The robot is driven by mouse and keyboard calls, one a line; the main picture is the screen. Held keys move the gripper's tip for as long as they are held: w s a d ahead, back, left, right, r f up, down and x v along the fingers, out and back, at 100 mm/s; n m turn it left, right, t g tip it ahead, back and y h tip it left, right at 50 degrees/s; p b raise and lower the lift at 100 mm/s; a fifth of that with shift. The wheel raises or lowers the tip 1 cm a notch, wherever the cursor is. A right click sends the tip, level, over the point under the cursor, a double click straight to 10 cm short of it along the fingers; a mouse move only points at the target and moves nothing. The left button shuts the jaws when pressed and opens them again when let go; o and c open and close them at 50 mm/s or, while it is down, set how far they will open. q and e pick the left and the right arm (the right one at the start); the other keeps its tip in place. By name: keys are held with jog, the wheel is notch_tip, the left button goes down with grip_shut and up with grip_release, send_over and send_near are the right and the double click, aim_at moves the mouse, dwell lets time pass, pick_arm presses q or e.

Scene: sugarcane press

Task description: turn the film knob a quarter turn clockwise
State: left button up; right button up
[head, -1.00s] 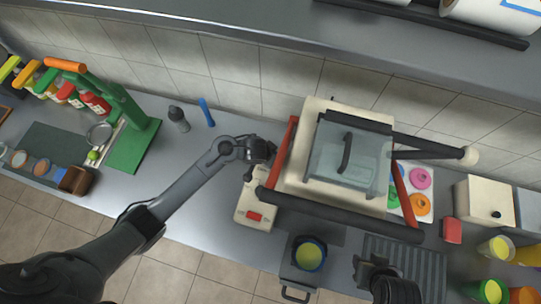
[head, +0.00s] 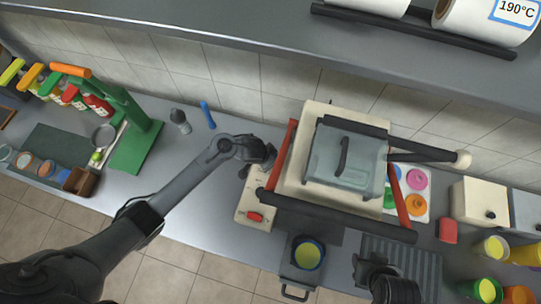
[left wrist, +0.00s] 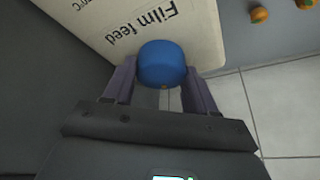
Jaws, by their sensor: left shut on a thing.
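The film knob is a blue, rounded cap (left wrist: 162,64) in the left wrist view. It stands out from a cream panel (left wrist: 150,18) printed "Film feed". The two fingers of my left gripper lie on either side of the knob, shut on it. In the head view my left gripper (head: 262,157) is at the left side of the cream sealing machine (head: 318,112), and the knob is hidden there. My right arm's dark end (head: 385,283) shows at the bottom edge; its fingers cannot be made out.
The machine has a clear lid (head: 365,170), red side arms and a dark front bar (head: 335,217). A cup of yellow liquid (head: 307,256) sits in front. A green press (head: 135,145) stands left. The counter between press and machine is mostly clear.

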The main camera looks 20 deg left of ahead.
pick_arm(q)
jog(key=shift+a+r+m+g+h+p, duration=0.2)
jog(key=shift+m+g+h+p, duration=0.1)
jog(key=shift+m+p, duration=0.5)
jog(key=shift+w+m, duration=0.1)
jog(key=shift+m, duration=1)
jog(key=shift+f+m+g+h, duration=0.15)
jog(key=shift+m+g+h, duration=0.3)
jog(key=shift+m, duration=0.45)
jog(key=shift+w+m+g+h, duration=0.1)
jog(key=shift+m+g+h, duration=0.15)
jog(key=shift+m, duration=0.55)
jog(key=m+g+b, duration=0.1)
jog(key=m, duration=0.1)
jog(key=shift+w+f+m, duration=0.1)
jog(key=shift+f+m, duration=0.05)
jog(key=shift+m, duration=0.25)
jog(key=m+g+b, duration=0.1)
jog(key=m+b, duration=0.2)
jog(key=shift+w+f+m+g+b, duration=0.1)
jog(key=shift+m+g+b, duration=0.2)
jog(key=shift+b, duration=0.05)
jog(key=shift+m+g+b, duration=0.4)
jog(key=shift+m+b, duration=0.45)
jog(key=shift+m, duration=0.25)
jog(key=shift+r+m+g+b, duration=0.2)
jog(key=shift+m+g+b, duration=0.15)
jog(key=shift+m, duration=0.45)
pick_arm(e)
jog(key=shift+f, duration=2.45)
